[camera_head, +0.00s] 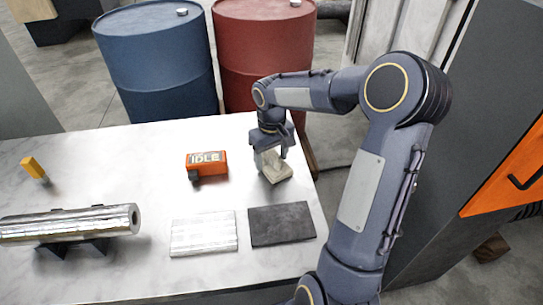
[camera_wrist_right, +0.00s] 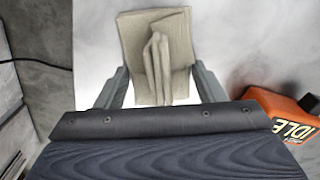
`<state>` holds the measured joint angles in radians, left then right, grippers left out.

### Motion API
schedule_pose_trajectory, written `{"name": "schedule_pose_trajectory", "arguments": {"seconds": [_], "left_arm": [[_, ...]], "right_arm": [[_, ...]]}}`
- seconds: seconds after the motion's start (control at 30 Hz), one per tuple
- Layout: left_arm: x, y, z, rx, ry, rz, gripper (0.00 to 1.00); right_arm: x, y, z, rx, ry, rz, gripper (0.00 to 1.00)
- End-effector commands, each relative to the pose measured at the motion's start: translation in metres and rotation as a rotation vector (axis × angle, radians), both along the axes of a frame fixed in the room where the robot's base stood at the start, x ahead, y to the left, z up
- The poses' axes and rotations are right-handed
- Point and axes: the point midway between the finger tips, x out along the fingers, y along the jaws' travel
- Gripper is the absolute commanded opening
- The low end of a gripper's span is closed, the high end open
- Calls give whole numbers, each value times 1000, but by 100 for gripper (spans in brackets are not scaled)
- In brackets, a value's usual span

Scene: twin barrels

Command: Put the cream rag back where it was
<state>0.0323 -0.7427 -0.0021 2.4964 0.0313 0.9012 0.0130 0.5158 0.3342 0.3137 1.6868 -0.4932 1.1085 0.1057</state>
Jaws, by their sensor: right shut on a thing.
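The cream rag (camera_head: 275,167) is at the right part of the table, under my right gripper (camera_head: 270,152). In the right wrist view the rag (camera_wrist_right: 157,50) has a flat part and a pinched, raised fold between the two fingers. My right gripper (camera_wrist_right: 157,88) is shut on this fold. I cannot tell whether the rag's lower part touches the table. My left gripper is not in view.
An orange IDLE box (camera_head: 207,164) stands left of the rag. A whitish pad (camera_head: 204,233) and a dark pad (camera_head: 281,224) lie nearer. A silver pipe (camera_head: 70,224) and a yellow block (camera_head: 33,168) are at left. Blue (camera_head: 157,60) and red (camera_head: 264,45) barrels stand behind the table.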

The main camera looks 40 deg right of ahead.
Motion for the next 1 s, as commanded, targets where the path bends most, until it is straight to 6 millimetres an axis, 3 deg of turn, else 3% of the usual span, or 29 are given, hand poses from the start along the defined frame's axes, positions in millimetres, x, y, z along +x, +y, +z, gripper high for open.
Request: {"name": "schedule_pose_trajectory", "arguments": {"seconds": [0.23,0.27,0.4,0.77,1.0], "left_arm": [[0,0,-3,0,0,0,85],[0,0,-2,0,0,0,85],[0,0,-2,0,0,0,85],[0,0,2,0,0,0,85],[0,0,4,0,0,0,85]], "right_arm": [[0,0,-4,0,-1,0,42],[0,0,-3,0,-1,0,67],[0,0,-2,0,0,0,85],[0,0,4,0,-1,0,85],[1,0,46,-2,-6,-1,85]]}}
